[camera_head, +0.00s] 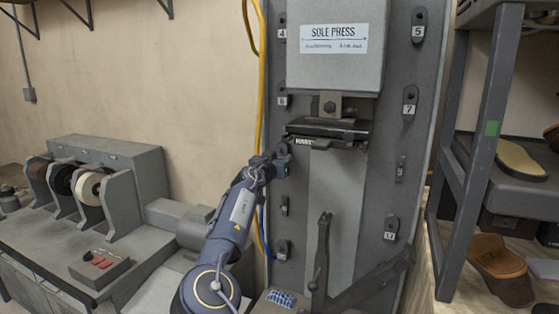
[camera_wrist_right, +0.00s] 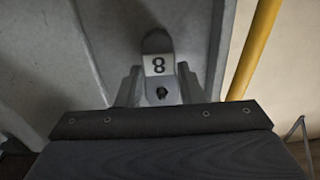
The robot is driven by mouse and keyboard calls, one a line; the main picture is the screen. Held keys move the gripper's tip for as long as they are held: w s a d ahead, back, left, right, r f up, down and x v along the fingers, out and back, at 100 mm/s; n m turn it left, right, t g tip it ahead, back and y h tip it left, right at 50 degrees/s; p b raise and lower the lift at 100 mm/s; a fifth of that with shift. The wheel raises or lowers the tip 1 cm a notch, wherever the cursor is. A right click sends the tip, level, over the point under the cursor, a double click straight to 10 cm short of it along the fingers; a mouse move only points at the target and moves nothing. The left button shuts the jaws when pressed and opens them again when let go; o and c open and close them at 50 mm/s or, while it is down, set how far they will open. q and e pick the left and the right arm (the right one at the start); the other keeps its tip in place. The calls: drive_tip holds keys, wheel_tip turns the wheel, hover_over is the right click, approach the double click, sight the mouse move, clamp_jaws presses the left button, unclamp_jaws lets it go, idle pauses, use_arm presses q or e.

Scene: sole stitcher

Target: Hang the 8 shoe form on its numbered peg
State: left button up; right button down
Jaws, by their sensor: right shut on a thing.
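The 8 shoe form (camera_wrist_right: 158,66) is a small dark grey piece with a rounded end and a white label reading 8. In the wrist view it sits between the two fingers of my right gripper (camera_wrist_right: 160,92), which is shut on it. A small dark spot, a hole or peg tip, shows below the label; I cannot tell which. In the head view my right gripper (camera_head: 278,163) is at the left column of the grey panel (camera_head: 296,225), below the 6 form (camera_head: 283,97). Whether the 8 form is on a peg is not clear. My left gripper is not in view.
Other numbered forms hang on the panel, including 4 (camera_head: 281,28), 5 (camera_head: 418,25) and 7 (camera_head: 410,103). The black press head (camera_head: 328,129) juts out right of my gripper. A yellow conduit (camera_head: 261,90) runs along the panel's left edge. A shelf (camera_head: 490,110) stands right.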

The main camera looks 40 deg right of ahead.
drive_tip(key=c, duration=0.9)
unclamp_jaws()
drive_tip(key=b+v, duration=0.4)
drive_tip(key=v, duration=0.4)
